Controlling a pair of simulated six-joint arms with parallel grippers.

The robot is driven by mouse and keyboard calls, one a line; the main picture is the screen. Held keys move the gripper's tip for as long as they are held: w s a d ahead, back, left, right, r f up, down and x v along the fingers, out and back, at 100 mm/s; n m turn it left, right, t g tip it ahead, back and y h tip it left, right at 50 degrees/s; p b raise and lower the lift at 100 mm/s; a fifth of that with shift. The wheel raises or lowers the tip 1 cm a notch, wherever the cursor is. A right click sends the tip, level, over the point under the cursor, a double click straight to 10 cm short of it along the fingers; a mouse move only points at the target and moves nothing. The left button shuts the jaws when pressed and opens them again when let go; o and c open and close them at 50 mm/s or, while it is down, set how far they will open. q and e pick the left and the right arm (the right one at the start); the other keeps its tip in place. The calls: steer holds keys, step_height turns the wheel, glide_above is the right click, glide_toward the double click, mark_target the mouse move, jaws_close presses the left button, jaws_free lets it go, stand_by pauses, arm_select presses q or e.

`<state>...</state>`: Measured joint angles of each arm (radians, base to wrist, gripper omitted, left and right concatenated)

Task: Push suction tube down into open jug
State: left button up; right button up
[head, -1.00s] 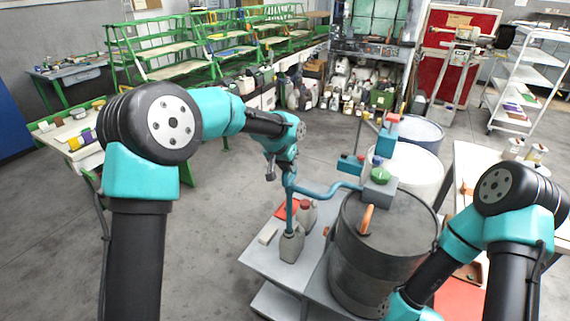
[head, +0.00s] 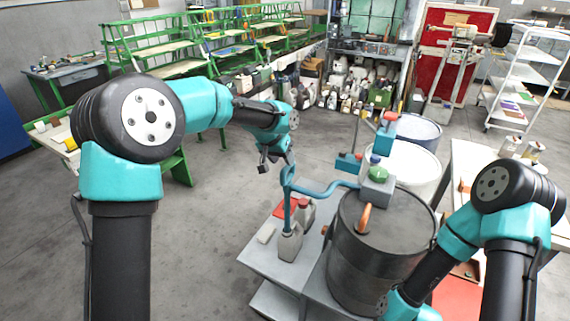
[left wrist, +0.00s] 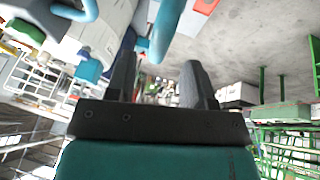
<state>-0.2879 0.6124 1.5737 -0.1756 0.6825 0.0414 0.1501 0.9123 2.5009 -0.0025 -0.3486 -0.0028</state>
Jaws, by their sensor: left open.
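The teal suction tube (head: 288,200) stands upright over the grey jug (head: 290,243), and its lower end meets the jug's mouth. I cannot tell how deep it goes in. A teal hose curves from it to the pump on the drum. My left gripper (head: 275,164) is open and empty, just above and left of the tube's top bend. In the left wrist view, the tube (left wrist: 166,28) shows beyond the spread fingers (left wrist: 160,66), and it does not appear to be gripped. My right gripper is out of view, with only its arm showing.
The dark drum (head: 385,245) with the grey pump block (head: 377,188) stands right of the jug. A second jug with a red cap (head: 303,203) is close behind the first. A pale block (head: 266,233) lies on the grey stand (head: 275,262). Open floor lies to the left.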

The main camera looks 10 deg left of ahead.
arm_select(q)
steer(key=v, duration=1.3)
steer(key=shift+r, duration=0.25)
steer(key=shift+f, duration=0.1)
steer(key=s+a+f+n+g, duration=0.1)
steer(key=s+f, duration=0.2)
steer(key=f, duration=0.8)
steer(key=s+a+f+n, duration=0.1)
steer(key=s+f, duration=0.2)
steer(key=f, duration=0.8)
steer(key=s+a+f+g, duration=0.1)
steer(key=s+f, duration=0.1)
steer(key=f, duration=0.9)
steer(key=s+a+f+n, duration=0.1)
steer(key=s+a+f, duration=0.1)
steer(key=s+f, duration=0.6)
steer(key=s+a+f+n, duration=0.2)
steer(key=s+f, duration=0.6)
steer(key=s, duration=0.6)
steer(key=shift+s+g, duration=0.4)
